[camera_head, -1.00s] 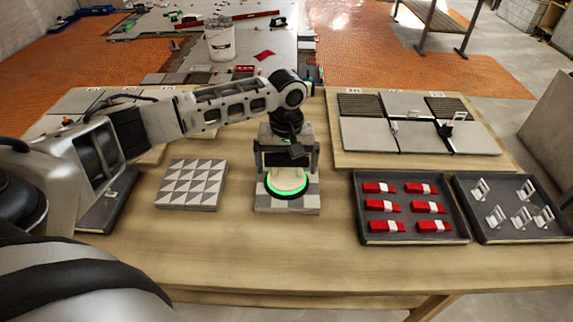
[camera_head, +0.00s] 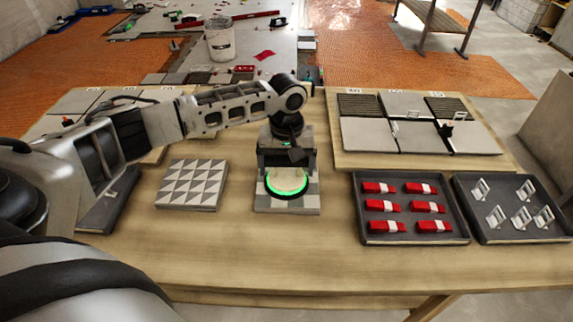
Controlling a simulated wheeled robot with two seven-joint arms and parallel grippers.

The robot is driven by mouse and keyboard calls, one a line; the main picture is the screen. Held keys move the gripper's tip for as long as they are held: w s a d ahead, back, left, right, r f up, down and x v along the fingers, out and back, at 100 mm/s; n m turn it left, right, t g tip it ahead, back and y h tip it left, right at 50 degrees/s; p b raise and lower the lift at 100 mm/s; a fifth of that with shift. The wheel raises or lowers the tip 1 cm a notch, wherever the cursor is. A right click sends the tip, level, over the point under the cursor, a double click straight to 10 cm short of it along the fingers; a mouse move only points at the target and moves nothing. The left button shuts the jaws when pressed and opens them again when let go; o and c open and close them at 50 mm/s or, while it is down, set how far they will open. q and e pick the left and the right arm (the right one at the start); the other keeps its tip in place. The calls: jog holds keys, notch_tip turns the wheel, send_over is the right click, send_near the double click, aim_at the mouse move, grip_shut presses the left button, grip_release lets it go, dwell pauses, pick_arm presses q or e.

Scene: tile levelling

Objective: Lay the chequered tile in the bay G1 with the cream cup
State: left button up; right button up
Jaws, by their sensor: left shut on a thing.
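My left gripper (camera_head: 288,168) points down at the middle of the table, shut on the cream cup (camera_head: 288,186). Little cream shows; the cup's lower part is a glowing green ring. The cup is over the grey and white chequered tile (camera_head: 268,207), appearing to rest on it. The gripper hides the tile's back part. The bay labels are too small to read, so I cannot tell which bay is G1. My right gripper is not in view.
A triangle-patterned tile (camera_head: 192,184) lies to the left. A board with tiles and bays (camera_head: 350,160) is at the back right. Trays of red pieces (camera_head: 411,237) and of white clips (camera_head: 515,237) stand at the right. My left arm covers much of the left board. The front of the table is clear.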

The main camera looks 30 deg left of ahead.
pick_arm(q)
jog(key=o, duration=0.8)
jog(key=shift+o, duration=0.2)
jog(key=shift+r, duration=0.1)
notch_tip(320, 180, up, 16)
